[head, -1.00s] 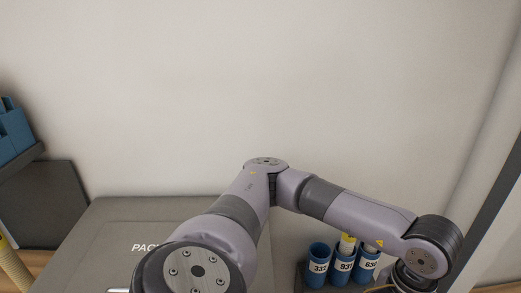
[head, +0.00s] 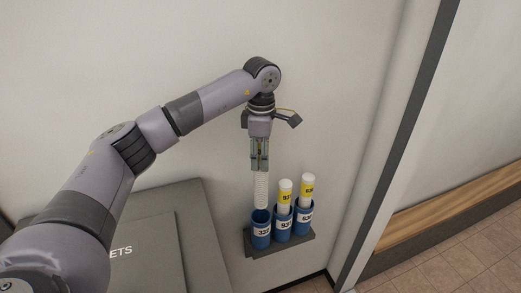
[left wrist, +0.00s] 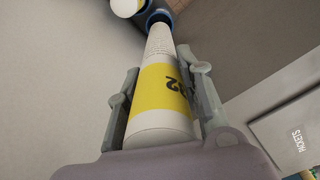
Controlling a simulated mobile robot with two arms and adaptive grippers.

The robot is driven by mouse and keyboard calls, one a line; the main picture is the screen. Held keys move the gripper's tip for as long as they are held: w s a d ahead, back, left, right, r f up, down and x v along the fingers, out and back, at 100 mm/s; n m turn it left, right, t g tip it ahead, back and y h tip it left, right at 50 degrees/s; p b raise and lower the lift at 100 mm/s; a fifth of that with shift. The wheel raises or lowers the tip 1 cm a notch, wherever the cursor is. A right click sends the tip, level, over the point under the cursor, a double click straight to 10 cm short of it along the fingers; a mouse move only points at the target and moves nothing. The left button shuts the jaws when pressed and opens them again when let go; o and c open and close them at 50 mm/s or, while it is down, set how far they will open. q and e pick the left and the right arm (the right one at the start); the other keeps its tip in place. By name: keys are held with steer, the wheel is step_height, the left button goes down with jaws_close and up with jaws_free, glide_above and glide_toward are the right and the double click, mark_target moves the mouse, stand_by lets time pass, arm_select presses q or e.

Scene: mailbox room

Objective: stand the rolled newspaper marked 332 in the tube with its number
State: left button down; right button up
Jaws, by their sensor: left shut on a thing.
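My left gripper (head: 260,164) points down and is shut on a white rolled newspaper (head: 261,190), held upright. In the left wrist view, the gripper (left wrist: 165,97) has a finger on each side of the newspaper (left wrist: 160,90); its yellow band shows a partly visible number ending in 2. The newspaper's lower end is at the mouth of the blue tube marked 332 (head: 261,235), the leftmost of three. I cannot tell whether the end is inside or just above the rim. The tube's blue rim (left wrist: 160,18) shows at the newspaper's far end. My right gripper is not in view.
The middle tube (head: 282,226) and right tube (head: 304,217) each hold a rolled newspaper with a yellow band. All three tubes stand on a dark wall shelf (head: 282,245). A wall edge is at the right.

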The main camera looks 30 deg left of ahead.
arm_select(q)
steer(key=b, duration=0.5)
glide_above(261, 194)
steer(key=w+a, duration=0.1)
steer(key=w, duration=0.1)
steer(key=shift+f, duration=3.6)
steer(key=shift+f+b, duration=2.3)
steer(key=shift+f, duration=1.55)
steer(key=c, duration=1)
jaws_free()
steer(key=shift+c, duration=0.2)
steer(key=shift+r, duration=0.1)
